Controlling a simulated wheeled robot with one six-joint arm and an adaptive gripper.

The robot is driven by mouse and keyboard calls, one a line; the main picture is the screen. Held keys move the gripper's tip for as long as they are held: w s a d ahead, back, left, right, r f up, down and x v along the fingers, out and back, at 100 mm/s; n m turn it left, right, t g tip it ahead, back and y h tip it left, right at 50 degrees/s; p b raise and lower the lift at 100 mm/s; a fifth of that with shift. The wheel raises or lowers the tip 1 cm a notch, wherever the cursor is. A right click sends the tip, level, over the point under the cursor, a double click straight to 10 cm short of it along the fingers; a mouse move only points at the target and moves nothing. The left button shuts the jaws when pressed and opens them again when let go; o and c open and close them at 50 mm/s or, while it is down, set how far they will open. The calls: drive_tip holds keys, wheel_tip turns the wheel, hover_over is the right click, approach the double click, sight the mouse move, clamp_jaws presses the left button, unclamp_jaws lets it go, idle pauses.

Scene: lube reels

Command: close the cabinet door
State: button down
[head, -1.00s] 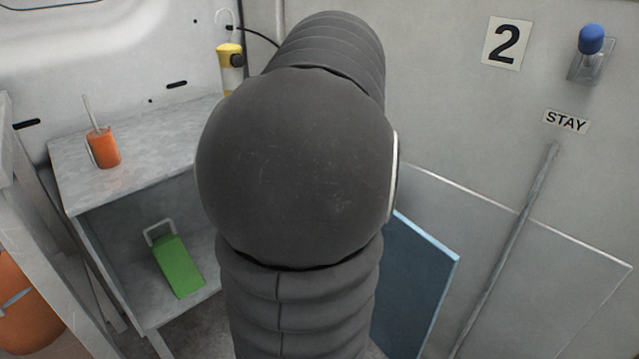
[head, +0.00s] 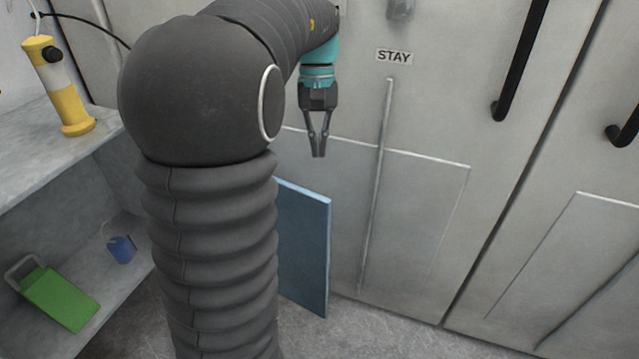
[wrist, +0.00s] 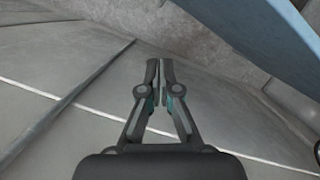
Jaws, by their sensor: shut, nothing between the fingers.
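A flat blue panel (head: 308,250), which looks like the cabinet door standing open, juts out from the grey wall low in the middle of the head view. My arm hides its left part and any hinge. It also shows at the upper right of the wrist view (wrist: 265,35). My gripper (head: 319,154) points down in front of the grey wall, above the panel's top edge. In the wrist view my gripper (wrist: 160,64) is shut and empty, its fingertips close together. I see clear space between the fingers and the blue panel there.
Black handles (head: 520,65) stick out from the grey doors at right. A stretch of floor (head: 375,335) is clear.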

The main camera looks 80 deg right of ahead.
drive_tip(key=s+a+f, duration=0.1)
drive_tip(key=a+f, duration=0.4)
drive_tip(key=shift+a+f+b, duration=0.15)
drive_tip(key=shift+f+b, duration=0.1)
drive_tip(key=shift+b, duration=0.1)
drive_tip(key=shift+a, duration=0.15)
